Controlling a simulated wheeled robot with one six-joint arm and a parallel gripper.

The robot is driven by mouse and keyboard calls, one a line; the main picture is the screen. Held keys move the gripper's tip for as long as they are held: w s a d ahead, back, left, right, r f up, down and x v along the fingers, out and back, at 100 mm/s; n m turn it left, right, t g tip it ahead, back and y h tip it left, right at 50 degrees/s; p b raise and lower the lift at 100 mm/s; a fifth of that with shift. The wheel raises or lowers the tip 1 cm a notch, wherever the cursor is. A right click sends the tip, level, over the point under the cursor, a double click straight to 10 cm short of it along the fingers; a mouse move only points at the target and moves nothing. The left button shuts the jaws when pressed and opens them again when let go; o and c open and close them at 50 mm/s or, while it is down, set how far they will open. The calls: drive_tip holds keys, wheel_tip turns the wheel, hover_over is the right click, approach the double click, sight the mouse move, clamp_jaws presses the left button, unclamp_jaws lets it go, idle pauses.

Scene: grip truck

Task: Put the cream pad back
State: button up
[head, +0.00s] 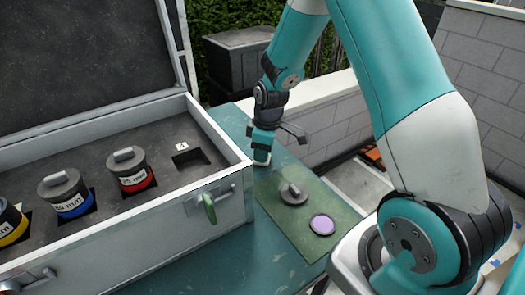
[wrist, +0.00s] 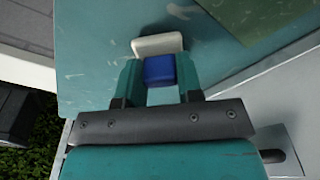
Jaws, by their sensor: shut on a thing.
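The cream pad (wrist: 146,46) shows just past my fingertips in the wrist view, with a blue block (wrist: 160,70) against it that looks like its grip. My gripper (wrist: 160,75) has its two teal fingers on either side of the blue block, shut on it. In the head view my gripper (head: 263,140) points down over the far part of the teal table.
An open grey case (head: 222,136) on the left holds several lens canisters (head: 133,170) and an empty square slot (head: 190,158). A green mat (head: 283,221) bears a grey cap (head: 292,194) and a purple lens (head: 322,225). The teal table (head: 262,262) is otherwise mostly bare.

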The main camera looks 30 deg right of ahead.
drive_tip(key=shift+f, duration=0.25)
drive_tip(key=shift+f, duration=0.2)
drive_tip(key=o, duration=0.9)
drive_tip(key=shift+r, duration=0.15)
